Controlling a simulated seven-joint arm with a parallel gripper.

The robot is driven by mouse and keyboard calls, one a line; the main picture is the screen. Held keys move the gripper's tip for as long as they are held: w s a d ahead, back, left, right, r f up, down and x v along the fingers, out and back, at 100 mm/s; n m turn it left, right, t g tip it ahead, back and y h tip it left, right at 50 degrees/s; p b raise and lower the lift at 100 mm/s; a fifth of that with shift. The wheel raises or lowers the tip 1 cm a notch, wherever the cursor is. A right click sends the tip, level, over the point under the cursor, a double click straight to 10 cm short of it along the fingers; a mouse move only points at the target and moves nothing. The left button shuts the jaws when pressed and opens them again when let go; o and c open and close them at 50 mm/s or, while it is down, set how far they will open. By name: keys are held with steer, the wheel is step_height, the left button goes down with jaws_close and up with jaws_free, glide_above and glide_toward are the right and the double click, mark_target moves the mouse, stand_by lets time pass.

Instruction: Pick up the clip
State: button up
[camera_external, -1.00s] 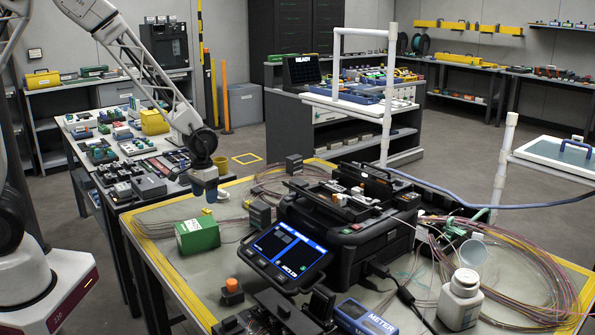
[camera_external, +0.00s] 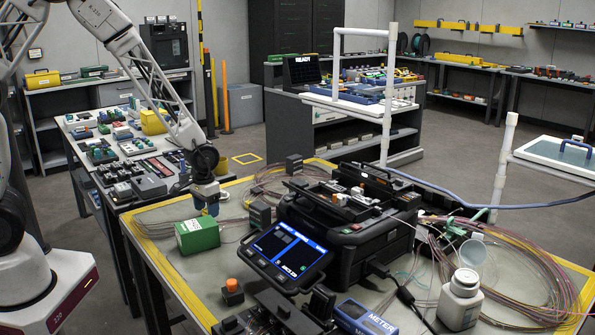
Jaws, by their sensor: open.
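My gripper (camera_external: 211,212) points down low over the back left of the work table, just behind the green box (camera_external: 197,236). Its jaws are open, with blue at the tips. The tips are at or close to the table surface; I cannot tell whether they touch anything. I cannot make out a clip for certain. A small pale item that stood at this spot is now hidden by the gripper.
The black splicer (camera_external: 345,235) with its lit screen (camera_external: 288,252) stands right of the gripper. Dark small blocks (camera_external: 260,212) and coiled fibres (camera_external: 265,185) lie between them. A white bottle (camera_external: 461,300) and blue meter (camera_external: 365,318) are at the front.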

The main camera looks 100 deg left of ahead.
steer(key=shift+f, duration=0.35)
stand_by(0.3)
steer(key=c, duration=1)
steer(key=shift+r, duration=0.1)
steer(key=shift+r, duration=0.7)
step_height(320, 180, up, 2)
steer(key=shift+r, duration=0.1)
steer(key=s+d, duration=0.3)
steer(key=s, duration=0.1)
steer(key=s+d, duration=0.3)
steer(key=s, duration=0.1)
steer(key=s+d+r, duration=0.1)
steer(key=s+d, duration=0.2)
steer(key=s, duration=0.2)
steer(key=shift+d+r, duration=0.1)
steer(key=shift+d, duration=0.05)
